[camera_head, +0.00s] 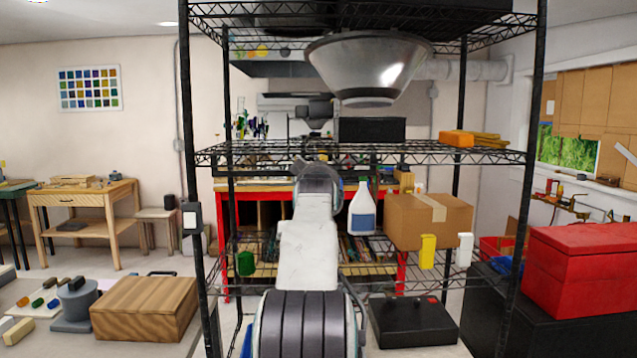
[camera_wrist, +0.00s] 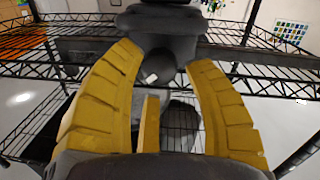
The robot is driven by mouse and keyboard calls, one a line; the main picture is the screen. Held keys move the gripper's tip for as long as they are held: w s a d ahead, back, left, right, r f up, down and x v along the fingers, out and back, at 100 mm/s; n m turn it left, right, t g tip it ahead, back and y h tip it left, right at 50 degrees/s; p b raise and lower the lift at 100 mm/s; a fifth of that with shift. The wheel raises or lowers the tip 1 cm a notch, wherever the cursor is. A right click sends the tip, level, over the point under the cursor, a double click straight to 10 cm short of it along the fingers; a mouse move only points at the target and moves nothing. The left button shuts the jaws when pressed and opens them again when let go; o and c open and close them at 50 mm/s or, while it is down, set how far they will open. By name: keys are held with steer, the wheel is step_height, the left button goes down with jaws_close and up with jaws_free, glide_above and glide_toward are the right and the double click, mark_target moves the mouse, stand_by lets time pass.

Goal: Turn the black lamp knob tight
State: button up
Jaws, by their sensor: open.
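My gripper (camera_wrist: 162,57) is open in the wrist view, its two yellow fingers apart and curving inward towards their tips. A dark grey, rounded part (camera_wrist: 158,66) with a small white mark shows between the fingertips, below a wider dark body; it may be the lamp knob, but I cannot tell for sure. Whether the fingers touch it is unclear. In the head view a large silver cone-shaped shade (camera_head: 370,65) hangs under the top of the wire rack. My arm reaches up the middle of that view and hides the gripper's fingers. No knob is clearly identifiable there.
The black wire rack's middle shelf (camera_head: 230,153) crosses in front of me, with posts on both sides. An orange item (camera_head: 456,139) lies on it. A cardboard box (camera_head: 428,220) and a white-and-blue jug (camera_head: 362,210) stand beyond my arm. A red box (camera_head: 585,270) is at right, a wooden box (camera_head: 145,307) at left.

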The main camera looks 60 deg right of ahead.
steer(key=v, duration=1)
steer(key=shift+s+a, duration=0.1)
